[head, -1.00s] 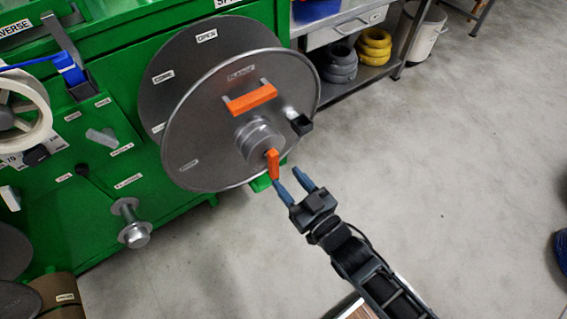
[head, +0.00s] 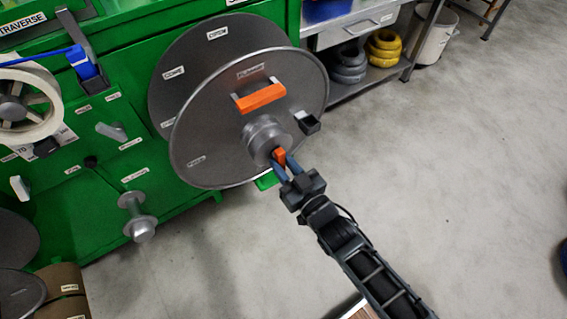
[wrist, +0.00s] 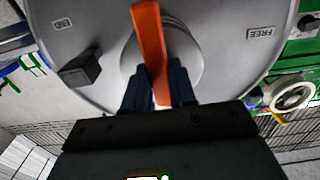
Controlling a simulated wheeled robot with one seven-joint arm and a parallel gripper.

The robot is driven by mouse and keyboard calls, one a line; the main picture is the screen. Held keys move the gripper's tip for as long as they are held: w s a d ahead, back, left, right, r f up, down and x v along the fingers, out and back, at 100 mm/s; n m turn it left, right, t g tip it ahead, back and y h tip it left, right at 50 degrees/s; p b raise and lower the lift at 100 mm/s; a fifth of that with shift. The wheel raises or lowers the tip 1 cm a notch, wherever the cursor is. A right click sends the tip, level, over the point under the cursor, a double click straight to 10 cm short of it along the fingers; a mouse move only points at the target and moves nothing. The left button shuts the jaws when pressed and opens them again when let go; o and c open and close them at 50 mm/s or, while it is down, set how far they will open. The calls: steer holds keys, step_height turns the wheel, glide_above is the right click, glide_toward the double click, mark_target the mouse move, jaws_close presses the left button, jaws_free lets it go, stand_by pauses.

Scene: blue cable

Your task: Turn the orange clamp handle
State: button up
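The orange clamp handle (head: 279,155) is a short lever at the hub (head: 262,136) of the large grey reel flange (head: 215,130). In the wrist view the handle (wrist: 150,45) stands nearly upright, leaning slightly, in front of the round hub (wrist: 183,50). My gripper (head: 284,164) is at the lever, with one blue-grey finger on each side. In the wrist view the fingers (wrist: 160,88) press close against both sides of the handle's lower part and look shut on it. The fingers hide part of the lever in the head view.
An orange grip bar (head: 260,97) and a black block (head: 308,122) stick out from the flange near the hub. The green machine (head: 90,220) with knobs and a spool is at left. A shelf with hoses (head: 383,48) stands behind. The floor at right is clear.

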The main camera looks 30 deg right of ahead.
jaws_close()
steer(key=shift+m, duration=0.3)
steer(key=m, duration=0.2)
steer(key=shift+a+m, duration=0.2)
steer(key=shift+m, duration=0.2)
steer(key=m+b, duration=0.1)
steer(key=m, duration=0.2)
steer(key=m+b, duration=0.1)
steer(key=m, duration=0.2)
steer(key=m+b, duration=0.1)
steer(key=m, duration=0.2)
steer(key=shift+a+r+m, duration=0.25)
steer(key=shift+a+m, duration=0.1)
steer(key=shift+m, duration=0.05)
steer(key=shift+r+m+b, duration=0.15)
steer(key=shift+m+b, duration=0.3)
steer(key=shift+m, duration=0.7)
steer(key=shift+r+m+b, duration=0.15)
steer(key=shift+m+b, duration=0.3)
steer(key=shift+m, duration=0.7)
steer(key=shift+o, duration=2.4)
jaws_free()
